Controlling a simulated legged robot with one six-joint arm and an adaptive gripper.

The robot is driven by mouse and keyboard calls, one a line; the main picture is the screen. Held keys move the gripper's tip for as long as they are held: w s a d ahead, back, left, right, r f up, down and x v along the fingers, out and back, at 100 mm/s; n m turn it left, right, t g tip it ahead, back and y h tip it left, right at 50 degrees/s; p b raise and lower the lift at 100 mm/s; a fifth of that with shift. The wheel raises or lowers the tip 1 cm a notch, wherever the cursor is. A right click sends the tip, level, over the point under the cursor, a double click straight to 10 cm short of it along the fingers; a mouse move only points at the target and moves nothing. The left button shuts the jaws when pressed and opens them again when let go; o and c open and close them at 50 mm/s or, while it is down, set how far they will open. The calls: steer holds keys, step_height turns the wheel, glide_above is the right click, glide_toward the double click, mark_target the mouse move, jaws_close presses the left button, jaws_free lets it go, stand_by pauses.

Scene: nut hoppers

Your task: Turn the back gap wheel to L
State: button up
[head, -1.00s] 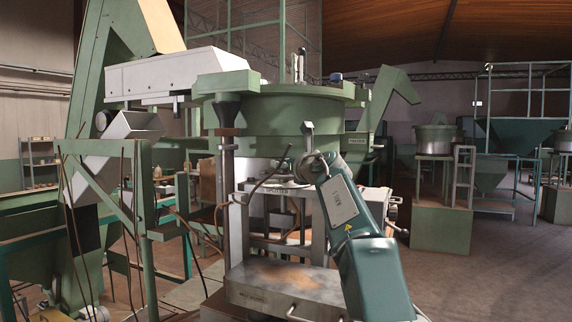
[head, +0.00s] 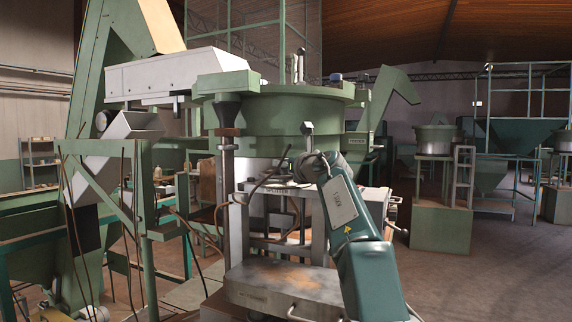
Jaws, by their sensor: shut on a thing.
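My arm rises from the lower right, and my gripper (head: 307,170) is at its far end, small and partly hidden by my wrist. It sits over the machine's top plate, under the green bowl. It is closed on what appears to be the back gap wheel, beside a dark flat rim (head: 284,184). The wheel is mostly hidden by my wrist, and its pointer or L mark cannot be read here.
The green bowl (head: 290,112) overhangs my gripper. A metal tray (head: 285,282) with a handle juts out in front. Brown hoses (head: 230,205) hang at the left. Open floor (head: 465,265) lies to the right.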

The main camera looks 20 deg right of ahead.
steer(key=shift+n+y, duration=0.4)
steer(key=shift+y, duration=0.2)
steer(key=o, duration=1.1)
steer(key=shift+w, duration=0.1)
steer(key=shift+o, duration=0.2)
steer(key=shift+d, duration=0.1)
steer(key=shift+v, duration=1.2)
steer(key=v, duration=0.9)
steer(key=shift+s, duration=0.3)
